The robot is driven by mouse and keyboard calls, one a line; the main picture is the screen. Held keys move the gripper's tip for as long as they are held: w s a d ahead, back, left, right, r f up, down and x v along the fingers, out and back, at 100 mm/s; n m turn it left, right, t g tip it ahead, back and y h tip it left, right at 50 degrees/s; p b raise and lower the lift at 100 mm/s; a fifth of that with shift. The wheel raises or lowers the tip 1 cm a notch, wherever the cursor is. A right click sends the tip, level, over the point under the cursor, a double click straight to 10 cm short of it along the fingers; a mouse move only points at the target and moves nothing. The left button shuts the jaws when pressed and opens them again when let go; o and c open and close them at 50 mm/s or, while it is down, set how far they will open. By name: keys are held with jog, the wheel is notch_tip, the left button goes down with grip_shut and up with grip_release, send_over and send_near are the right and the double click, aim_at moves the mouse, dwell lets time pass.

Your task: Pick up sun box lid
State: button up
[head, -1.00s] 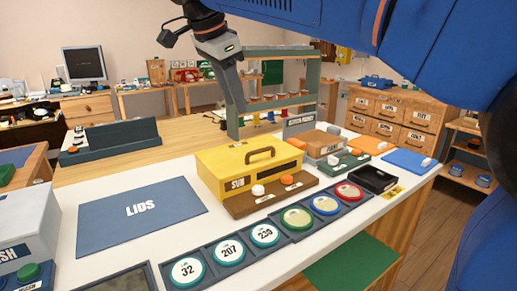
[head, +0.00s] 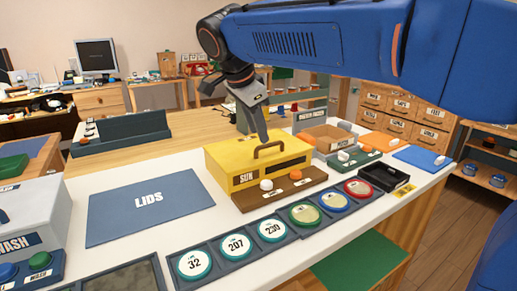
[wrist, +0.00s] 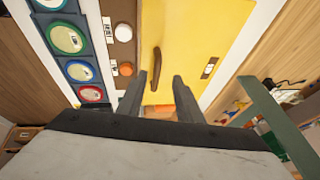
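The yellow sun box (head: 230,175) stands on the white table, its lid (head: 235,155) in place. A brown arched handle (head: 270,150) rises from the lid. My gripper (head: 264,140) points down just above the lid, close to the handle. In the wrist view my gripper (wrist: 161,78) is open, its two fingers apart with nothing between the tips. There the handle (wrist: 156,62) shows just beyond the tips, nearer the left finger. I cannot tell the exact height gap.
A blue LIDS mat (head: 148,212) lies empty to the left. A brown panel with white and orange buttons (head: 266,186) sits in front of the box. An open cardboard box (head: 325,139) stands behind right.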

aim_at(262, 147)
jog(key=x, duration=0.4)
jog(key=shift+s+d, duration=0.25)
jog(key=shift+w+d+f, duration=0.1)
jog(key=shift+w+f, duration=0.15)
jog(key=shift+f, duration=0.35)
jog(key=shift+c, duration=0.6)
grip_shut()
